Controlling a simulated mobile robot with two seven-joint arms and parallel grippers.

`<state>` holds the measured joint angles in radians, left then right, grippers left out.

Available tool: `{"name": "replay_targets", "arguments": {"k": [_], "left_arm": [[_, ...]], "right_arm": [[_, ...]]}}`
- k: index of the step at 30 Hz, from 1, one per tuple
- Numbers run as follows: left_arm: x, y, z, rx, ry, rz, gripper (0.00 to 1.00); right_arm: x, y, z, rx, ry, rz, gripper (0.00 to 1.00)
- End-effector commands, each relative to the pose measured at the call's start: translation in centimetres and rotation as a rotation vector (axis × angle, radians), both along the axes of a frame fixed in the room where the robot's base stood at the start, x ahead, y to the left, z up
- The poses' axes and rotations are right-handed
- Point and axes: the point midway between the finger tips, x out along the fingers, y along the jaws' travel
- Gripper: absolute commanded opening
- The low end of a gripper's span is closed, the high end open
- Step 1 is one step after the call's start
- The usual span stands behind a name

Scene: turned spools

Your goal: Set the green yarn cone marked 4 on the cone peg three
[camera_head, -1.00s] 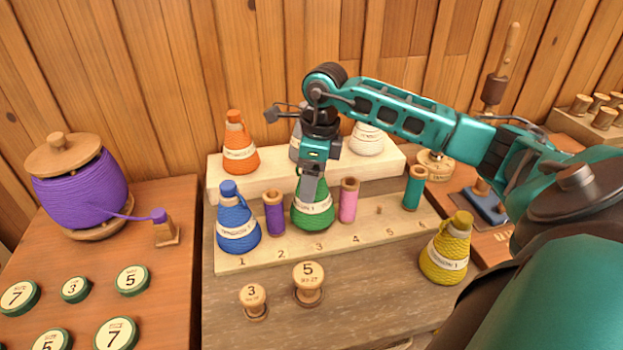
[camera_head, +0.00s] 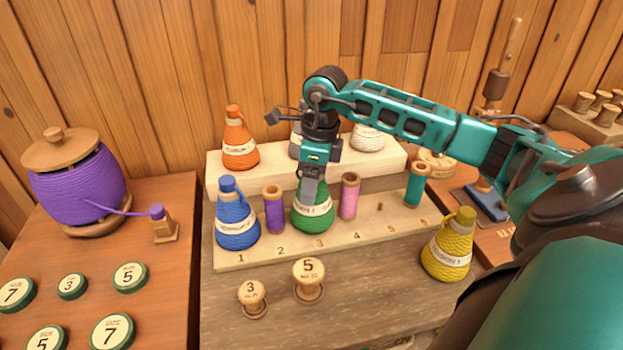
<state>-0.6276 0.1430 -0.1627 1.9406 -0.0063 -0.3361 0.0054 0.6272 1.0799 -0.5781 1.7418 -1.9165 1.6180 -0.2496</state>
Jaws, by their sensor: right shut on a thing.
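The green yarn cone (camera_head: 313,213) stands upright at place 3 of the numbered wooden peg board (camera_head: 300,249). It sits between a purple spool (camera_head: 274,210) and a pink spool (camera_head: 349,197). My right gripper (camera_head: 313,189) points down and is shut on the top of the green cone. The peg under the cone is hidden, and I cannot tell whether the base touches the board. My left gripper is not in view.
A yellow cone (camera_head: 450,247) stands right of the board. An orange cone (camera_head: 239,140) and paler cones (camera_head: 368,137) stand on the raised step behind.

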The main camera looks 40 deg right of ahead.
Motion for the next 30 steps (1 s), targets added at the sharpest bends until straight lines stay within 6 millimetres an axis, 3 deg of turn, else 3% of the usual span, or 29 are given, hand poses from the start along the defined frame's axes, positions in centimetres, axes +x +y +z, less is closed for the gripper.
{"name": "replay_targets", "arguments": {"k": [30], "left_arm": [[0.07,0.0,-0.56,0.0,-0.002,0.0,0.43]], "right_arm": [[0.04,0.0,-0.67,0.0,-0.002,0.0,0.0]]}}
